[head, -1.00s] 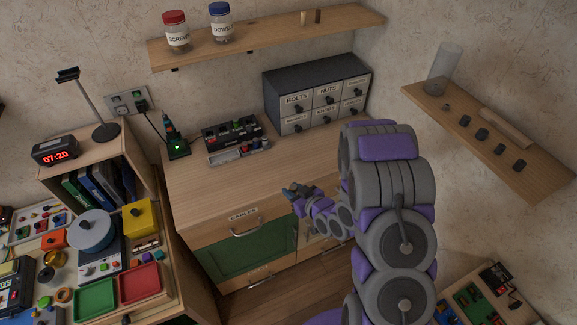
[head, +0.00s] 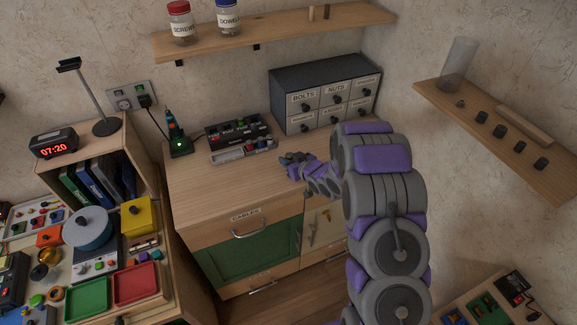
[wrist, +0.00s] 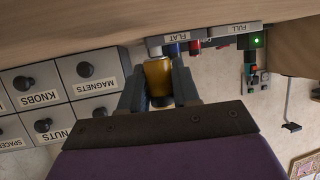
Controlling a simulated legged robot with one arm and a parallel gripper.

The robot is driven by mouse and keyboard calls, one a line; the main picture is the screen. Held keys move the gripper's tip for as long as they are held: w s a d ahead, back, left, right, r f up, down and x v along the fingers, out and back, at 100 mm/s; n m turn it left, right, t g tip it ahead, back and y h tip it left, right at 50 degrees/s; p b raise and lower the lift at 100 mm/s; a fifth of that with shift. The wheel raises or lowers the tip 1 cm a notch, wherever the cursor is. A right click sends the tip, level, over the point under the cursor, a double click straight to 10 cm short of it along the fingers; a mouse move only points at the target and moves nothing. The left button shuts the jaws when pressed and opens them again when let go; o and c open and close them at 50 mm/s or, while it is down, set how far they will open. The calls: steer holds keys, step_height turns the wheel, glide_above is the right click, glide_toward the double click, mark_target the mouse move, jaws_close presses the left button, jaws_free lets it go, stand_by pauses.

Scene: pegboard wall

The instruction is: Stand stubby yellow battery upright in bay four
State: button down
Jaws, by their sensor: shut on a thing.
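My gripper (head: 286,160) reaches out above the workbench, right of the grey tray. In the wrist view, which looks upside down, its two fingers (wrist: 159,80) are closed on a stubby yellow battery (wrist: 158,78). In the head view the battery is too small and covered to make out. A long grey tray (head: 228,157) with labels reading FLAT (wrist: 177,37) and FULL (wrist: 238,29) holds several small coloured pieces. A black battery unit (head: 213,138) stands just behind the tray. I cannot tell which bay is four.
A grey drawer cabinet (head: 305,77) stands right of the battery unit. A green-lit charger with a tool (head: 178,140) stands to the left. The bench's front surface (head: 225,190) is clear. A wooden shelf (head: 430,96) juts from the right wall.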

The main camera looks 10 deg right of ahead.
steer(key=shift+w, duration=0.45)
step_height(320, 180, down, 4)
steer(key=shift+r+b, duration=0.15)
steer(key=shift+b, duration=0.55)
steer(key=shift+r, duration=0.1)
steer(key=c, duration=0.8)
jaws_free()
steer(key=p+v, duration=0.2)
steer(key=v, duration=1)
steer(key=shift+p, duration=0.3)
